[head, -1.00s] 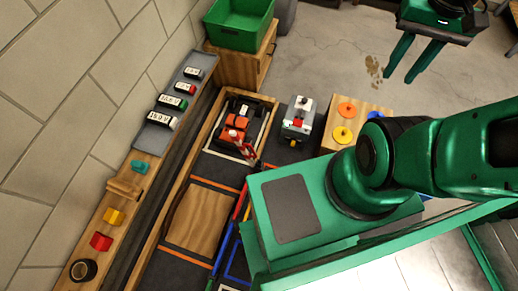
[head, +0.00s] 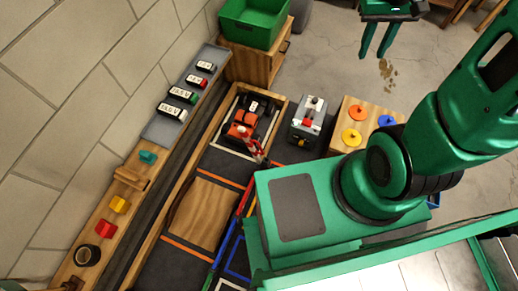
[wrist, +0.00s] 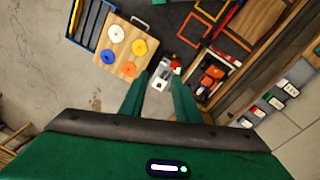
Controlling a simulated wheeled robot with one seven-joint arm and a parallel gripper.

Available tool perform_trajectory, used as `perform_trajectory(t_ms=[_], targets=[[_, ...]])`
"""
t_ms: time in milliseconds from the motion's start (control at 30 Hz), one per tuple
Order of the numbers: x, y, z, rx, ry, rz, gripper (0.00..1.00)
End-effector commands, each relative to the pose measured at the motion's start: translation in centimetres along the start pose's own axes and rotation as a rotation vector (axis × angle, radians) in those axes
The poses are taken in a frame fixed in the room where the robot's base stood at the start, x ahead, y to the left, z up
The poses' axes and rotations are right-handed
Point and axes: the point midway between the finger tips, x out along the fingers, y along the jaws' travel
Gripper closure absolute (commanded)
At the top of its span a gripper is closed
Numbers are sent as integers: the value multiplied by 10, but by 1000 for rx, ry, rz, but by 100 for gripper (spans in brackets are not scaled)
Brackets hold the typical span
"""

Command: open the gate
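A red-and-white barrier, which looks like the gate (head: 250,147), stands in front of the orange and black toy car (head: 243,127) in the walled wooden track. The car also shows in the wrist view (wrist: 210,76). A grey box with a red button and a small lever (head: 308,121) stands just right of the track; the wrist view shows it between my fingers (wrist: 161,77), farther off. My gripper (head: 374,54) is open and empty, above the floor at the top of the head view, apart from the box and gate. The barrier is too small in the wrist view to tell its position.
A wooden block with coloured discs (head: 370,113) stands right of the grey box. A green bin (head: 254,22) sits on a wooden cabinet behind the track. A wall-side ledge (head: 133,176) holds labelled batteries and coloured blocks.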

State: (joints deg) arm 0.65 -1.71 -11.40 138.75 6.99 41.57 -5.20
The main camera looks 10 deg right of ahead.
Motion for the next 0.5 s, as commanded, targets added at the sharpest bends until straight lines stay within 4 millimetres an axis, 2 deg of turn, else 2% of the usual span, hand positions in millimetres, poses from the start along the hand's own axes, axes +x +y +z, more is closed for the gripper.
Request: perform_trajectory(t_ms=[100,200,367,500], targets=[[30,-27,-31,-94,0,16,71],[57,-52,-53,-170,7,25,71],[105,-95,-81,-291,17,34,71],[152,-136,-96,-398,27,37,71]])
